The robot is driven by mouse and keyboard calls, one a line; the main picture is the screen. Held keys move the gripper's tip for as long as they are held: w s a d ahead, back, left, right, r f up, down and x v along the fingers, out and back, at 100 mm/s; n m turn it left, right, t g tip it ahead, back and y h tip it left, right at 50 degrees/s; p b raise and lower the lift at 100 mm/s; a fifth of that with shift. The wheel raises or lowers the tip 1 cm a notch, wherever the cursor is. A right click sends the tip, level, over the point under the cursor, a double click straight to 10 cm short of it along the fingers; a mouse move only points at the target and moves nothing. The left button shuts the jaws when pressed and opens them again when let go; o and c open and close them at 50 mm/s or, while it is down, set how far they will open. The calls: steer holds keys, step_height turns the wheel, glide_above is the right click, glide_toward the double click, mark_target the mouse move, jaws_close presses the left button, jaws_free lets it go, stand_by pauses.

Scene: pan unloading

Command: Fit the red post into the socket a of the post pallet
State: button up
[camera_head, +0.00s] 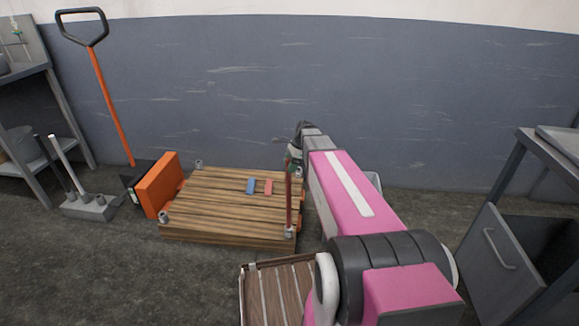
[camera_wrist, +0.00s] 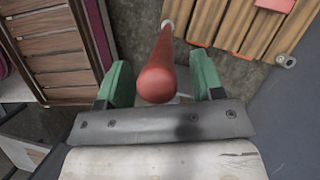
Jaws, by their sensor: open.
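The red post (camera_head: 289,205) stands roughly upright at the near right corner of the wooden post pallet (camera_head: 225,210). Its lower end meets the grey socket (camera_head: 290,232) there; a pale ring shows around its foot in the wrist view (camera_wrist: 167,23). How deep it sits is hard to tell. Other grey sockets show at the far left corner (camera_head: 198,163) and near left corner (camera_head: 163,217); no letters are legible. My gripper (camera_head: 294,160) is at the post's upper part. In the wrist view the green fingers are open on either side of the post (camera_wrist: 157,80), with gaps visible.
A blue block (camera_head: 250,186) and a red block (camera_head: 268,187) lie on the pallet. A slatted wooden crate (camera_head: 278,290) stands in front. A grey cabinet (camera_head: 505,255) stands right.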

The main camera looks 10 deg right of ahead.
steer(key=v, duration=1)
steer(key=shift+s+r, duration=0.1)
